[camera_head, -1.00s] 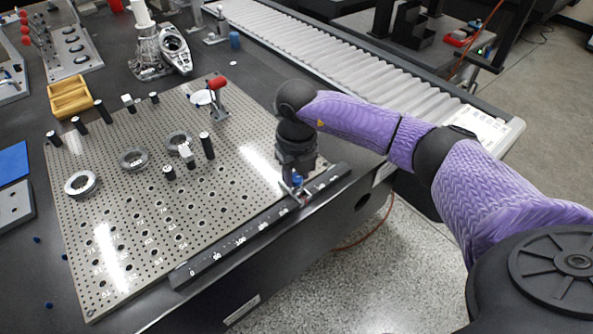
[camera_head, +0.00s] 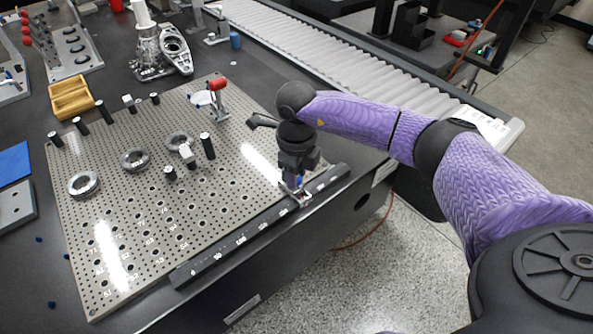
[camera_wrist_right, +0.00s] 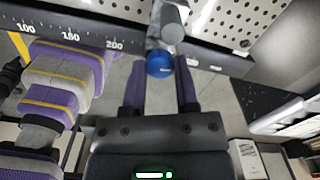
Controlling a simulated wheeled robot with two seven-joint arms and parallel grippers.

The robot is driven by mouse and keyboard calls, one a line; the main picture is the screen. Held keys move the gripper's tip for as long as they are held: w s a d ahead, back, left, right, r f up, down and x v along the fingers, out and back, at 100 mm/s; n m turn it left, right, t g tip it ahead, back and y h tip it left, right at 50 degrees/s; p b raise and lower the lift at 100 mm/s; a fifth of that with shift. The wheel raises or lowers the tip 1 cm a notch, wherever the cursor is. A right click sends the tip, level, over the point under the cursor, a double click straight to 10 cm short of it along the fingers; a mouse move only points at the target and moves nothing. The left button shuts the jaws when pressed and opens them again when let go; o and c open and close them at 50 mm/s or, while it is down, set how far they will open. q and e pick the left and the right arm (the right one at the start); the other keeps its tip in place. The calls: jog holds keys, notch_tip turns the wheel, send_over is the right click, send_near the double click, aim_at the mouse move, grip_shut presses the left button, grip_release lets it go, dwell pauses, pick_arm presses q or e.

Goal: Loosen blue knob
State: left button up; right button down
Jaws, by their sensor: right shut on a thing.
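The blue knob (camera_wrist_right: 159,66) sits between the two purple fingertips of my right gripper (camera_wrist_right: 160,75) in the right wrist view, at the end of a metal clamp part (camera_wrist_right: 171,27) by the plate edge. My right gripper is shut on the knob. In the head view my right gripper (camera_head: 297,188) points down at the front edge of the perforated plate (camera_head: 140,215), beside the black scale bar (camera_head: 240,240). There the knob is a small blue patch, mostly hidden by the gripper. My left gripper is not in view.
A red-tipped clamp (camera_head: 218,88), black posts (camera_head: 207,146) and metal rings (camera_head: 84,184) stand on the plate, left of my right arm. A roller conveyor (camera_head: 340,65) runs behind. Open floor lies in front of the table edge.

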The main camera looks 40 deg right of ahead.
jog(key=n, duration=0.3)
jog(key=shift+n, duration=2.2)
jog(key=shift+c, duration=1.8)
grip_release()
